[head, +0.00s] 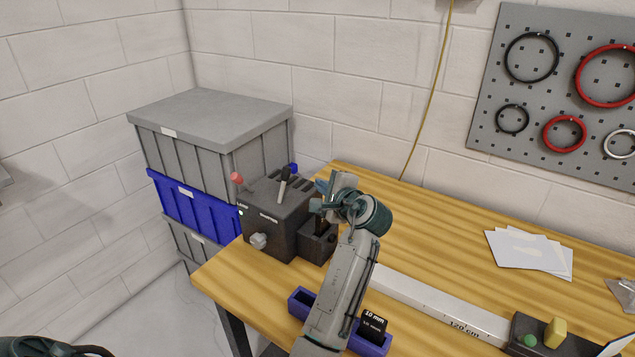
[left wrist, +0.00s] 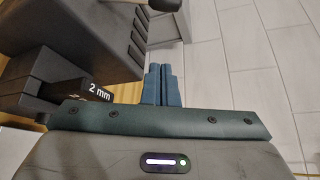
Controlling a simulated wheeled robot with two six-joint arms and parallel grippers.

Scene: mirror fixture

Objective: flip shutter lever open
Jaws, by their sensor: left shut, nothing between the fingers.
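The dark lamp box (head: 275,225) stands at the table's back left corner, with lettering on its front that looks like "LAMP" and "SHUTTER". A lever with a black grip and pale stem (head: 284,180) rises tilted from its top, above the "SHUTTER" lettering. Its open or closed position is not readable. My left gripper (head: 322,190) is right of this lever and apart from it, beside the box. In the left wrist view its blue fingers (left wrist: 161,84) are together and empty, near the vented box side (left wrist: 105,30). A dark rounded knob (left wrist: 163,5) shows at the top edge. My right gripper is not in view.
A red-knobbed lever (head: 236,178) and a blue knob (head: 293,168) are also at the box. A slide marked "2 mm" (left wrist: 97,91) sits in a dark holder close to the gripper. Stacked crates (head: 210,130) stand behind left. A white rail (head: 440,308) crosses the table.

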